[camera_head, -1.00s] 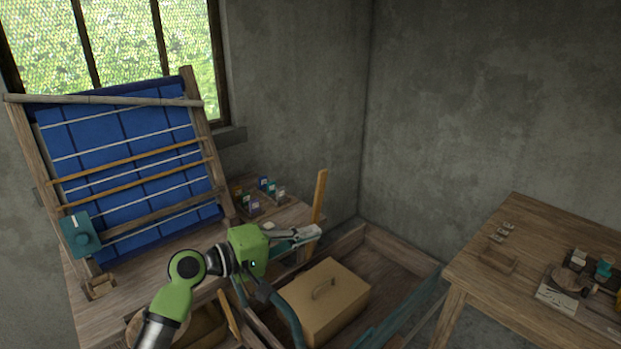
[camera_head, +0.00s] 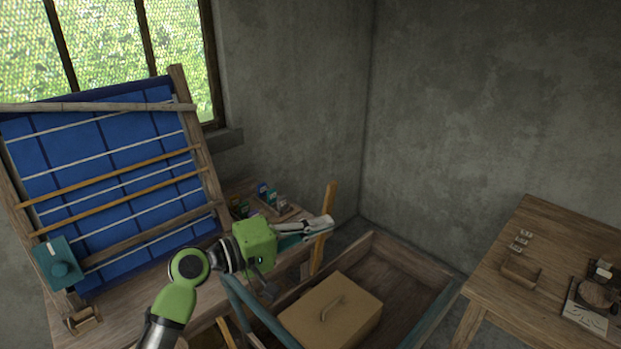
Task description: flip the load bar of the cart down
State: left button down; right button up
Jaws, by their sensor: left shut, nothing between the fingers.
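The cart (camera_head: 372,250) is a low wooden tray with teal rails, at the lower middle in the head view. A light orange-brown wooden bar (camera_head: 329,200), which looks like the load bar, stands almost upright at its left back corner, leaning slightly right. My left gripper (camera_head: 322,224) is shut and empty. Its fingertips overlap the middle of the bar in the picture and hide part of it. I cannot tell whether they touch it. My right gripper is not in view.
A tan box with a handle (camera_head: 335,312) sits in the cart. The loom with blue cloth (camera_head: 100,170) stands on a wooden table at left, with small spools (camera_head: 268,196) near the cart. Another wooden table (camera_head: 545,235) with small items stands at right. The cart's right part is clear.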

aim_at(329, 201)
jog(key=i+j, duration=0.3)
jog(key=i, duration=0.15)
jog(key=i+j, duration=0.25)
jog(key=i, duration=0.25)
